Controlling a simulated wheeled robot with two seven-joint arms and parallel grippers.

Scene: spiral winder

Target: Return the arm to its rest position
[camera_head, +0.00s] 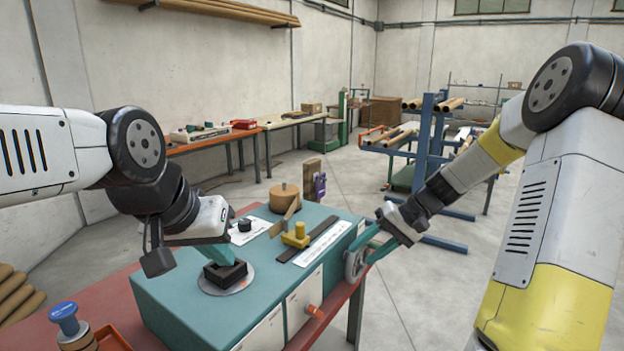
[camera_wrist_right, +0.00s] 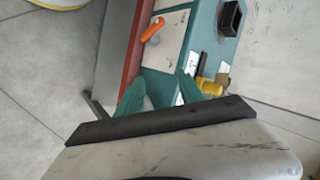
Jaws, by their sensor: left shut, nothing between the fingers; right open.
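My left gripper (camera_head: 220,262) comes in from the left with its teal fingers shut and empty. Its tips are at the dark square block (camera_head: 226,272) on a round grey plate; I cannot tell whether they touch it. My right gripper (camera_head: 376,248) is open at the right end of the teal winder (camera_head: 262,275), beside the grey handwheel (camera_head: 355,262). Its fingers partly cover the wheel, so contact is unclear. The right wrist view shows its two teal fingers (camera_wrist_right: 158,76) apart, with the winder beyond them.
A yellow clamp (camera_head: 297,236), a wooden cylinder (camera_head: 284,197) and a dark strip are on the winder. An orange knob (camera_head: 314,311) juts from its front. A blue-topped stamp (camera_head: 66,318) stands on the red bench (camera_head: 115,283). A blue rack (camera_head: 428,150) stands behind; the floor between is clear.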

